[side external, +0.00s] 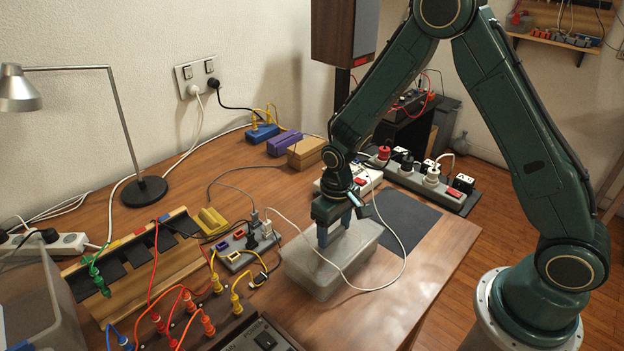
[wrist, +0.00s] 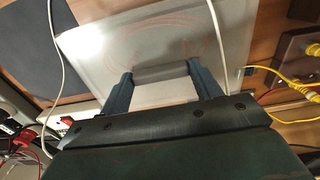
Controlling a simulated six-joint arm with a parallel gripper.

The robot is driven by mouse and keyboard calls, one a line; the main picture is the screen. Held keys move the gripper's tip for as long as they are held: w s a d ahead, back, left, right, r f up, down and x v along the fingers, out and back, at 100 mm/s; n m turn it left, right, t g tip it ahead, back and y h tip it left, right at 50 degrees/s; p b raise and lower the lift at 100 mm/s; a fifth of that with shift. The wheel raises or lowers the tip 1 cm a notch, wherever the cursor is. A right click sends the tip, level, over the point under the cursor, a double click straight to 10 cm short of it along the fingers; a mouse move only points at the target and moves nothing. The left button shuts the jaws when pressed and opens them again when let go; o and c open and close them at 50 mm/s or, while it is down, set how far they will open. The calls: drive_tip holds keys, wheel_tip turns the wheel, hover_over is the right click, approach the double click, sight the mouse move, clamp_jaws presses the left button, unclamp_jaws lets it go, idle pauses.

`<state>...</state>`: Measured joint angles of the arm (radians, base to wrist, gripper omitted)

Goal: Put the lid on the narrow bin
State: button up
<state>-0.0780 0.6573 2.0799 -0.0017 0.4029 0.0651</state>
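A translucent, pale rectangular bin (side external: 318,284) stands on the wooden table, right of centre in the side view. A flat translucent lid (wrist: 150,32) fills the upper middle of the wrist view. It appears at the bin's top in the side view, but whether it is fully seated I cannot tell. My gripper (side external: 335,234) points down over it. In the wrist view my gripper's fingers (wrist: 161,80) stand at either end of a short grey bar-like handle (wrist: 161,73) on the lid and appear to touch it. The bin's inside is not clearly visible.
A white cable (side external: 350,288) loops across the bin. A dark mat (side external: 408,218) lies to its right. Power strips (side external: 425,184) stand behind. A grey switch block (side external: 243,243) and a board with coloured leads (side external: 190,318) lie left. A larger clear container (side external: 28,295) stands far left.

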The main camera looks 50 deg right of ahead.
sight(334, 232)
drive_tip(key=o, duration=0.5)
drive_tip(key=shift+c, duration=0.2)
drive_tip(key=shift+r, duration=0.1)
wheel_tip(334, 232, up, 14)
drive_tip(key=shift+f, duration=0.2)
idle(0.3)
drive_tip(key=shift+r, duration=0.1)
idle(0.4)
drive_tip(key=s+d+r+t, duration=0.2)
drive_tip(key=s+r+t, duration=0.1)
drive_tip(key=s+r, duration=0.7)
drive_tip(key=s+d+r+t, duration=0.1)
drive_tip(key=s+r, duration=0.3)
drive_tip(key=s, duration=0.7)
drive_tip(key=shift+s+r+t, duration=0.4)
drive_tip(key=shift+t, duration=0.4)
